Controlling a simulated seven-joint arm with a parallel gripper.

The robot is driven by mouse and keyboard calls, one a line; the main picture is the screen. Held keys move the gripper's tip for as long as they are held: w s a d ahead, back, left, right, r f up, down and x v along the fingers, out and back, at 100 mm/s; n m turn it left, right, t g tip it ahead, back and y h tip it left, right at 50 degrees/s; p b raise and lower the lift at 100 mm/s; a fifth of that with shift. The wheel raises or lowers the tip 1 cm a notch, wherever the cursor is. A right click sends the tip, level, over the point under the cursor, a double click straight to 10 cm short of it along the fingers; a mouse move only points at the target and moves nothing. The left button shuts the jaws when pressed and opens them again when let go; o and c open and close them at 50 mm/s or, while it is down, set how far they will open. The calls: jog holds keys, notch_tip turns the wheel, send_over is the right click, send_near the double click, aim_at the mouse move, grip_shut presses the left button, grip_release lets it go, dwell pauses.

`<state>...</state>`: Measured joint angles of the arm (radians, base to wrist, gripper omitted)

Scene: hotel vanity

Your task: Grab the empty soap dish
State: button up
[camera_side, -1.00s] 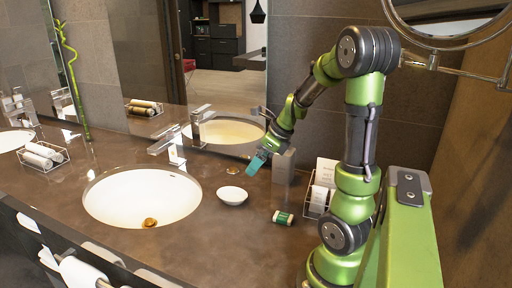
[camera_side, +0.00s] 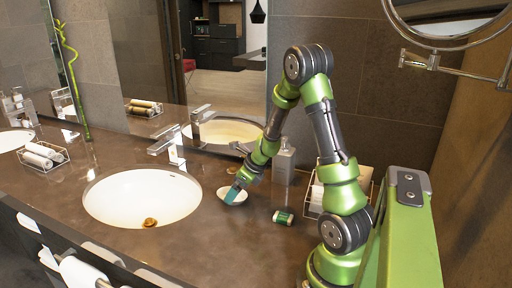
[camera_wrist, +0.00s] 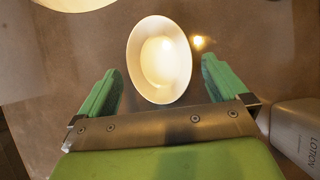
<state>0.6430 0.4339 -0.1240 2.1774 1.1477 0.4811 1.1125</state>
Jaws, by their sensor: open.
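The soap dish (camera_side: 240,199) is a small white oval bowl on the brown counter, just right of the round sink. It is empty in the wrist view (camera_wrist: 160,62), lying just beyond and between the two teal fingers. My gripper (camera_side: 233,193) is over the dish in the side view and hides part of it. In the wrist view my gripper (camera_wrist: 158,85) is open, with one finger on each side of the line to the dish and nothing between them. I cannot tell the exact height of the fingertips above the dish.
A grey lotion dispenser (camera_side: 284,163) stands behind my gripper, and its lotion label shows in the wrist view (camera_wrist: 297,135). The white sink (camera_side: 142,198) is to the left. A wire basket (camera_side: 316,192) stands by my arm.

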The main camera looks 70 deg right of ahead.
jog(key=shift+x, duration=1.4)
jog(key=c, duration=0.9)
